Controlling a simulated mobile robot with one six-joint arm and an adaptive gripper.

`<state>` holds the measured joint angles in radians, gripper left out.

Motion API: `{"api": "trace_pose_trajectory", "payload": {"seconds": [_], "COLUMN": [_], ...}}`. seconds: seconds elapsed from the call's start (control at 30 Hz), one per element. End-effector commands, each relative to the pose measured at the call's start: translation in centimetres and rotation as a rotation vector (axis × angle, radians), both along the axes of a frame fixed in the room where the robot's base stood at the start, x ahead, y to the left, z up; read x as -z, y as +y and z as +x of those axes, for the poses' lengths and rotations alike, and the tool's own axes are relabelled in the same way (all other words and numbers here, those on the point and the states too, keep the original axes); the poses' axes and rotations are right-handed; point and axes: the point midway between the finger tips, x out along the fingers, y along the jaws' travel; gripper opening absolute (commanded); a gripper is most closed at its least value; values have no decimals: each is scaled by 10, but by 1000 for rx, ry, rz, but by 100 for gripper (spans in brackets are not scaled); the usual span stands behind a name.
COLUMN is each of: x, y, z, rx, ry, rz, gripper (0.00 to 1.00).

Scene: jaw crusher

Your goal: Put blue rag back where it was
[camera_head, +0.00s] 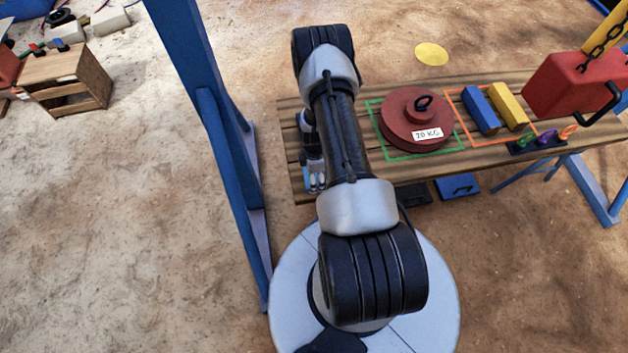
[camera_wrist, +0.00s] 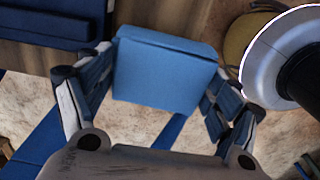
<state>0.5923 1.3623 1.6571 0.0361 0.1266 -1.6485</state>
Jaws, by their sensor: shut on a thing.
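The blue rag (camera_wrist: 165,72) looks like a folded, flat, blue pad in the wrist view. My gripper (camera_wrist: 166,85) is shut on it, with one finger at each side edge. In the head view my gripper (camera_head: 316,181) hangs at the front left end of the wooden bench (camera_head: 289,140), and a little blue of the rag shows beside it. My arm hides part of the bench's left end. In the wrist view the rag appears over or just past the bench edge; I cannot tell its height.
A dark red 20 KG weight (camera_head: 405,130) sits in a green outline. Blue (camera_head: 481,110) and yellow (camera_head: 509,106) blocks lie in an orange outline. A red block (camera_head: 570,85) hangs by a chain at right. A blue post (camera_head: 215,120) stands left of my arm.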

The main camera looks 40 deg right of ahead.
Motion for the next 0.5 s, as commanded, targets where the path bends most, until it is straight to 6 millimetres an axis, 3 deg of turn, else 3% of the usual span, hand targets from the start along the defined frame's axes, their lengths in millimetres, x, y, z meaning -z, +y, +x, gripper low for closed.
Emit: {"api": "trace_pose_trajectory", "payload": {"seconds": [0.2,0.43,0.47,0.5], "x": [34,34,34,34], "y": [0,0,0,0], "z": [-1,0,0,0], "rx": [0,0,0,0], "ry": [1,0,0,0], "rz": [1,0,0,0], "gripper": [64,61,83,86]}}
